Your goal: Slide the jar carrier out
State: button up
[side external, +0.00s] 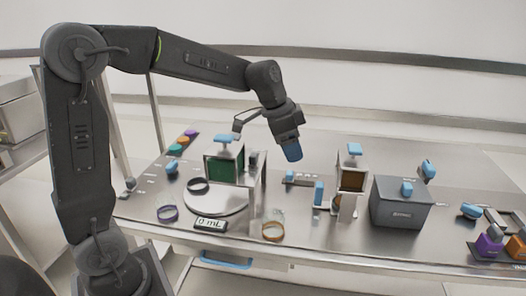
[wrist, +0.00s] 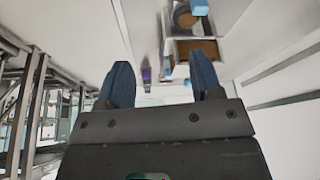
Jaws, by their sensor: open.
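My gripper (side external: 291,152) hangs in the air above the middle of the table, blue fingers pointing down. In the wrist view its two fingers (wrist: 163,84) are apart with nothing between them. I cannot tell for certain which object is the jar carrier. A blue-topped frame with a brown panel (side external: 352,180) stands right of my gripper, apart from it. A blue-topped holder with a green panel (side external: 222,168) stands to its left. A pale-sided unit with brown panels (wrist: 193,48) shows beyond the fingers in the wrist view, partly hidden by the right finger.
A dark grey bin (side external: 400,208) with a blue handle stands right of the brown-panelled frame. Purple and orange blocks (side external: 490,243) stand at the far right.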

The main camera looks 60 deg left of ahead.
jog(key=s+d+r+n, duration=0.2)
jog(key=s, duration=0.7)
jog(key=shift+s+d+r+t+y, duration=0.2)
jog(key=shift+s+d+t+y, duration=0.1)
jog(key=shift+y, duration=0.1)
jog(key=s+d+f+n+t+y, duration=0.15)
jog(key=s+n, duration=0.25)
jog(key=s, duration=0.8)
jog(key=m+g+h, duration=0.3)
jog(key=m+h, duration=0.1)
jog(key=m, duration=0.5)
send_over(322, 192)
jog(key=s+a, duration=0.2)
jog(key=a, duration=0.3)
notch_tip(322, 192, down, 9)
jog(key=shift+t+y, duration=0.25)
jog(key=x, duration=1.3)
jog(key=shift+s+d, duration=0.2)
